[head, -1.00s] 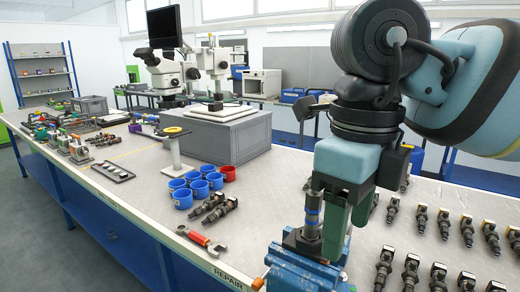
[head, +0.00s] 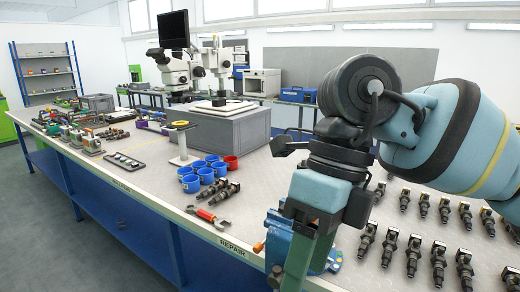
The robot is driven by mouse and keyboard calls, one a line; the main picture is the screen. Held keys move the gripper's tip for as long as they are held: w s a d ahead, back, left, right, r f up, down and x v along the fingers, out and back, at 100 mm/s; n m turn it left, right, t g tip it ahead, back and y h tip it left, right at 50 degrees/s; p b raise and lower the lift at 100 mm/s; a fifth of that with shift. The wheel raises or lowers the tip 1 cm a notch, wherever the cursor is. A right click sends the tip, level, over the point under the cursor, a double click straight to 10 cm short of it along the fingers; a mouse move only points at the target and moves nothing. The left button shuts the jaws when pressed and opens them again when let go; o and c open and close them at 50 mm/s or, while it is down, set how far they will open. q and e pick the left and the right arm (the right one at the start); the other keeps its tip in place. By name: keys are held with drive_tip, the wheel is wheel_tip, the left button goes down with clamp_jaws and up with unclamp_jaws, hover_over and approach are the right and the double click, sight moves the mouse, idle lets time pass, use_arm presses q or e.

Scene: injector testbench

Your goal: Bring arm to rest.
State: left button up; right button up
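My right gripper (head: 297,268) comes in from the right and points down in front of the blue vise (head: 280,238) at the bench's near edge. Its green fingers overlap in this view, so the gap between them cannot be judged. No part is clearly seen between them. The gripper hides much of the vise and whatever stands in its jaws. My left gripper is not in view.
Several injectors (head: 388,248) stand in rows to the right on the bench (head: 150,184). Blue cups (head: 190,184), a red cup (head: 231,162), two lying injectors (head: 222,193) and a wrench (head: 208,217) lie left of the vise. A grey box (head: 230,132) carries a microscope (head: 170,72).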

drive_tip(key=s+a+f+g+y, duration=0.2)
drive_tip(key=s+a+g+y, duration=0.2)
drive_tip(key=a+g+y, duration=0.6)
drive_tip(key=w+d+f+m+t+y, duration=0.35)
drive_tip(key=w+m+t+y, duration=0.2)
drive_tip(key=m+t, duration=0.5)
drive_tip(key=w+d+f+m+t+y, duration=0.2)
drive_tip(key=w+f+m+t+y, duration=0.4)
drive_tip(key=m+t, duration=0.5)
drive_tip(key=w+d+f+m+t+h, duration=0.1)
drive_tip(key=d+f+m+t+h, duration=0.3)
drive_tip(key=f+m+t+h, duration=0.25)
drive_tip(key=d+f+m+t+h, duration=0.3)
drive_tip(key=f+m+h, duration=0.3)
drive_tip(key=f+m, duration=0.3)
drive_tip(key=s+d+f+m+g+h, duration=0.25)
drive_tip(key=s+d+f+h, duration=0.2)
drive_tip(key=f, duration=0.45)
drive_tip(key=s+d+f+m+g+h, duration=0.25)
drive_tip(key=s+f+m, duration=0.2)
drive_tip(key=f, duration=0.35)
drive_tip(key=s+d+f+g+h, duration=0.2)
drive_tip(key=s+d+f+g, duration=0.2)
drive_tip(key=s+f, duration=0.6)
drive_tip(key=s+d, duration=0.1)
drive_tip(key=s, duration=0.3)
drive_tip(key=shift+s+d+f+m+h, duration=0.2)
drive_tip(key=shift+m+h, duration=0.1)
drive_tip(key=shift+m, duration=0.1)
